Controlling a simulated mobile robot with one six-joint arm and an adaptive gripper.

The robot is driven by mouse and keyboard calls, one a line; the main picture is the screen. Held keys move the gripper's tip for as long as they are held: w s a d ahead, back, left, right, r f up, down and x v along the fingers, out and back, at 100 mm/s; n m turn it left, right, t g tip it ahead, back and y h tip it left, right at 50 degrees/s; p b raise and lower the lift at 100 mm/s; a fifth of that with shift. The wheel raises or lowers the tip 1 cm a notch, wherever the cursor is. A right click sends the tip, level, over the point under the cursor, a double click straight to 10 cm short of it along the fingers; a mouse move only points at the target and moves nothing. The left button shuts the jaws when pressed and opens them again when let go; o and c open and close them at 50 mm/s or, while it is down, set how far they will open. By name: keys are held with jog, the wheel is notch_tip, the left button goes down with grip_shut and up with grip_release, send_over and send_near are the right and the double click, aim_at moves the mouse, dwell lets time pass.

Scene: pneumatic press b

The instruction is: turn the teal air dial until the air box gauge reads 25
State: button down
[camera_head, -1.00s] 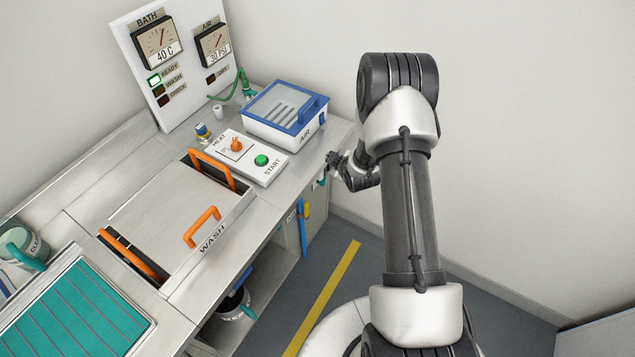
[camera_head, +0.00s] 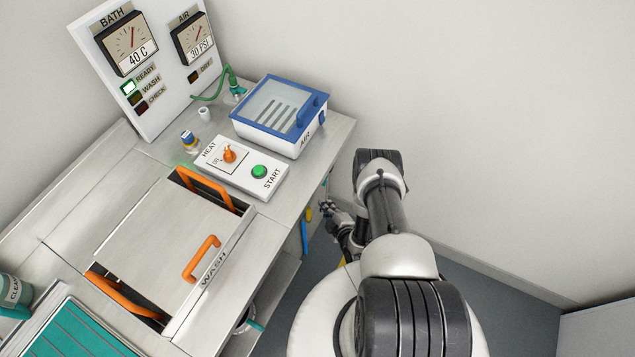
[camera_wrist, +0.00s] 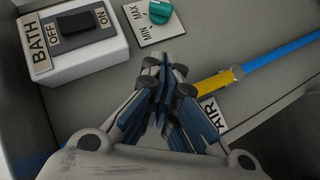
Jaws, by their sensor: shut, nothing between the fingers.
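The teal air dial (camera_wrist: 160,12) is at the top edge of the wrist view, on a white plate (camera_wrist: 150,25) marked MIN and MAX; its top is cut off. My gripper (camera_wrist: 163,68) is shut and empty, its fingertips below the plate in that view and apart from the dial. In the head view my gripper (camera_head: 330,207) is low beside the bench's front edge. The AIR gauge (camera_head: 192,40) on the white panel shows 30 PSI. The air box (camera_head: 283,112), white with a blue-rimmed clear lid, stands at the back of the bench.
A BATH switch box (camera_wrist: 75,40) is left of the dial. A blue bar with a yellow sleeve (camera_wrist: 214,86) and an AIR label (camera_wrist: 212,113) are on the right. The HEAT and START panel (camera_head: 240,165) and WASH lid (camera_head: 165,230) are on the bench.

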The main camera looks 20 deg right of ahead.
jog(key=d+f+b+x, duration=0.1)
jog(key=b+x, duration=0.5)
jog(key=x, duration=0.6)
jog(key=shift+s+d+f, duration=0.2)
jog(key=shift+s+d, duration=0.1)
jog(key=shift+d, duration=0.45)
